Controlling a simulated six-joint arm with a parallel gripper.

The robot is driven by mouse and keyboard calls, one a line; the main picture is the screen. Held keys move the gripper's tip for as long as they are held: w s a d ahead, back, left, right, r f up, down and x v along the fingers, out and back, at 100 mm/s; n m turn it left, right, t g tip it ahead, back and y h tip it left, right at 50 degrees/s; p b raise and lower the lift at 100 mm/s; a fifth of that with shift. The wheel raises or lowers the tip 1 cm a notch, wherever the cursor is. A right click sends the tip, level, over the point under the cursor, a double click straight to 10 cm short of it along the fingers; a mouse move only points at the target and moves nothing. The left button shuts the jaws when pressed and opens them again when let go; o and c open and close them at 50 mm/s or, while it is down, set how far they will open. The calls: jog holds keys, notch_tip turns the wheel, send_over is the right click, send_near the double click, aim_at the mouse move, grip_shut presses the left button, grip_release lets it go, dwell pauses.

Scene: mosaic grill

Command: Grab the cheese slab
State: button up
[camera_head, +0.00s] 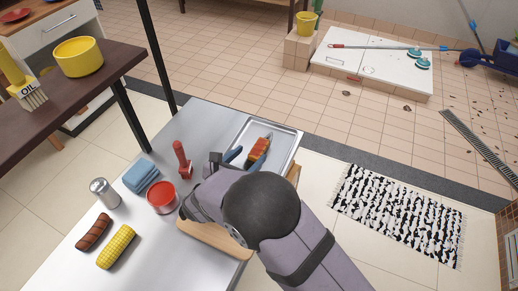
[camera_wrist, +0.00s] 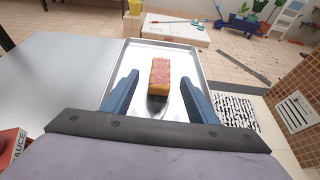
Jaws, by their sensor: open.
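The cheese slab is most likely the orange-red block with a yellowish front (camera_wrist: 160,74) in the wrist view. It lies on a shiny metal tray (camera_wrist: 190,52), with a dark patch at its near end that may be its shadow. In the head view the block (camera_head: 259,148) shows darker bands on top, and the tray (camera_head: 288,137) is at the table's far right corner. My gripper (camera_wrist: 160,84) is open, with one blue finger on each side of the block's near end and gaps on both sides. It holds nothing. In the head view my arm hides the near part of the tray.
A red bottle (camera_head: 182,160), blue cloth (camera_head: 141,175), red-topped tin (camera_head: 163,197), shaker (camera_head: 103,191), sausage (camera_head: 93,231) and corn cob (camera_head: 117,246) stand or lie left of my arm. A wooden board (camera_head: 213,243) is partly under my arm. The tray's rim surrounds the block.

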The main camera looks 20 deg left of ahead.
aim_at(259, 147)
jog(key=shift+p+x, duration=0.85)
jog(key=shift+x, duration=2.05)
jog(key=shift+d+f, duration=0.1)
jog(key=shift+s, duration=0.1)
jog(key=shift+c, duration=0.7)
jog(key=c, duration=1)
